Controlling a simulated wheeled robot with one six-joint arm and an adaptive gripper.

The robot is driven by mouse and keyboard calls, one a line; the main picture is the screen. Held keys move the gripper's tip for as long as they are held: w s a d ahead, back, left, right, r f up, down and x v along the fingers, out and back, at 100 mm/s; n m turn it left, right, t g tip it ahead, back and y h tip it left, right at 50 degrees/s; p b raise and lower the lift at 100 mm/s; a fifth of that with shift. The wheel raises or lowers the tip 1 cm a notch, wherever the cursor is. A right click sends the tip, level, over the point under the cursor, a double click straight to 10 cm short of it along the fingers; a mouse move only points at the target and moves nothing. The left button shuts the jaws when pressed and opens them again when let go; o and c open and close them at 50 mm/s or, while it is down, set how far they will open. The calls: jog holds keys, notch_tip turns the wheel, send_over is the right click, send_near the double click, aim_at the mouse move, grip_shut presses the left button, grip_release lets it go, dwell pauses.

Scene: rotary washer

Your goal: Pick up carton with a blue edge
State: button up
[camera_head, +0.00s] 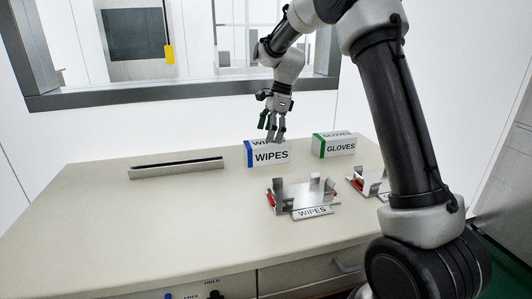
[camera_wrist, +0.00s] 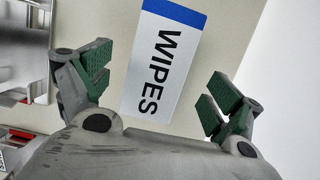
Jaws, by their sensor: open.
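The carton with a blue edge (camera_head: 270,155) is a white box marked WIPES, standing on the table left of the gloves carton. In the wrist view its labelled face (camera_wrist: 163,60) lies between and beyond my green-padded fingers. My gripper (camera_head: 274,132) is open just above the carton's top in the head view, with its fingers pointing down. In the wrist view my gripper (camera_wrist: 155,92) has its fingers spread wide, one on each side of the carton. Whether they touch it cannot be told.
A gloves carton with a green edge (camera_head: 334,145) stands to the right. A metal holder labelled WIPES (camera_head: 303,196) and a second holder (camera_head: 370,184) sit nearer the front. A dark slotted bar (camera_head: 176,168) lies left. The table's left front (camera_head: 130,225) is clear.

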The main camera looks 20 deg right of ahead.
aim_at(264, 153)
jog(key=x, duration=0.8)
jog(key=shift+c, duration=0.4)
jog(key=shift+r, duration=0.1)
jog(key=c, duration=1.1)
